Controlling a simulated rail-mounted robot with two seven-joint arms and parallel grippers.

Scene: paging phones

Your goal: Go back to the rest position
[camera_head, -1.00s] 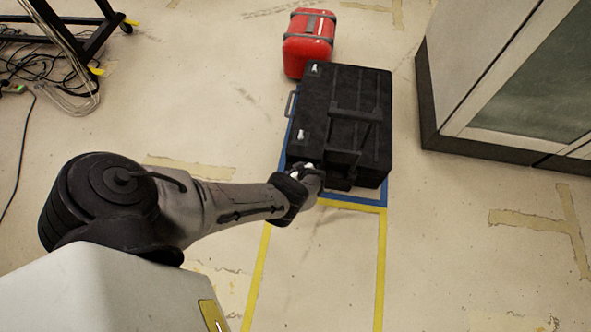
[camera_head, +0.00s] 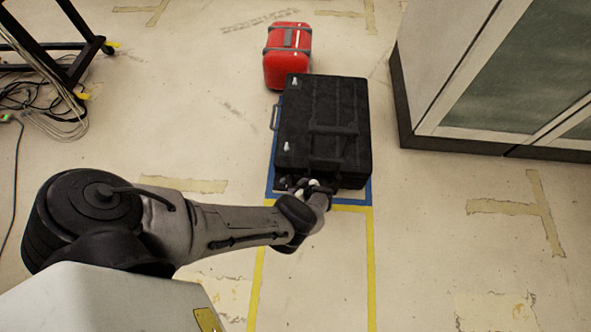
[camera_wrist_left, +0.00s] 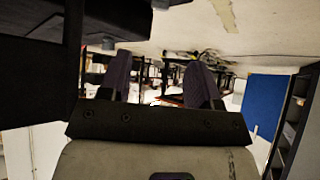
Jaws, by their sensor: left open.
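My left arm reaches in from the left in the head view. My left gripper (camera_head: 312,186) is at the near edge of a large black case (camera_head: 345,105). The wrist view shows its two fingers (camera_wrist_left: 160,82) apart, with nothing clearly held between them. A dark body, likely the case, fills the upper left of the wrist view. Whether the gripper touches the case, I cannot tell. The case lies on the floor within a blue-taped outline (camera_head: 350,203). My right gripper is in neither view.
A red case (camera_head: 288,55) stands just beyond the black one. A grey cabinet (camera_head: 440,60) stands at right. A dark wheeled frame (camera_head: 75,60) and loose cables (camera_head: 45,100) are at upper left. Yellow tape (camera_head: 371,270) marks a lane nearer me. The floor around is mostly clear.

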